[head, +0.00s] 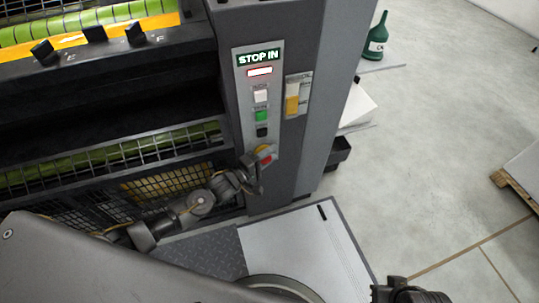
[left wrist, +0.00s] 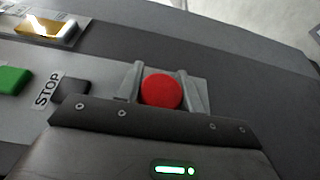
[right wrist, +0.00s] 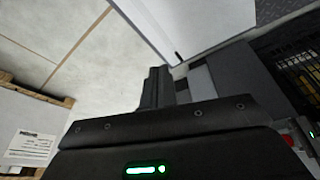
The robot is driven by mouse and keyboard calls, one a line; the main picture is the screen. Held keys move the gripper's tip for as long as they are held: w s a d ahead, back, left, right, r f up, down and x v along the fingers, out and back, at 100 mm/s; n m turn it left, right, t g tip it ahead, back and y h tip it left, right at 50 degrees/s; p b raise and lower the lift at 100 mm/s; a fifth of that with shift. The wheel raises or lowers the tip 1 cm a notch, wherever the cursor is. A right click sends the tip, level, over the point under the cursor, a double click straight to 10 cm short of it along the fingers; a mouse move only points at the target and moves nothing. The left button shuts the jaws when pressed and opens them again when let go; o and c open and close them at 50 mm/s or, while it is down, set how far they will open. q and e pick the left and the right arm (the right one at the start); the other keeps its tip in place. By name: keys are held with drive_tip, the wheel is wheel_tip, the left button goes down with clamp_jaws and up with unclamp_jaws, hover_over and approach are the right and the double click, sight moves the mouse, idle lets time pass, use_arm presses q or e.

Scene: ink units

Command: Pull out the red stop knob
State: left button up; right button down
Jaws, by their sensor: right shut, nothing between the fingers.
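The red stop knob (head: 265,158) sits low on the grey control panel, at a yellow plate. In the left wrist view the round red knob (left wrist: 161,91) shows between the two grey fingers of my left gripper (left wrist: 165,88). The fingers flank it closely; whether they press on it I cannot tell. In the head view my left gripper (head: 256,172) is at the knob and partly covers it.
White, green and black buttons (head: 262,115) line the panel above the knob. A yellow switch (head: 292,100) is beside them. Rollers and a mesh guard (head: 165,185) are at left. A light platform (head: 300,245) lies below. Open floor (head: 440,150) is at right.

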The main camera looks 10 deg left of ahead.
use_arm(q)
clamp_jaws()
drive_tip(key=shift+s+d+r+p, duration=0.1)
drive_tip(key=shift+s+d+p, duration=0.1)
drive_tip(key=shift+p, duration=0.1)
drive_tip(key=shift+s+d+p, duration=0.25)
drive_tip(key=shift+s+p, duration=0.2)
drive_tip(key=shift+s+d+f, duration=0.1)
drive_tip(key=shift+f, duration=0.1)
use_arm(e)
drive_tip(key=x, duration=0.3)
drive_tip(key=shift+w+f, duration=0.2)
drive_tip(key=shift+f, duration=0.1)
use_arm(q)
drive_tip(key=shift+o, duration=1.8)
unclamp_jaws()
drive_tip(key=shift+s, duration=0.1)
drive_tip(key=o, duration=0.3)
use_arm(e)
drive_tip(key=shift+s, duration=0.15)
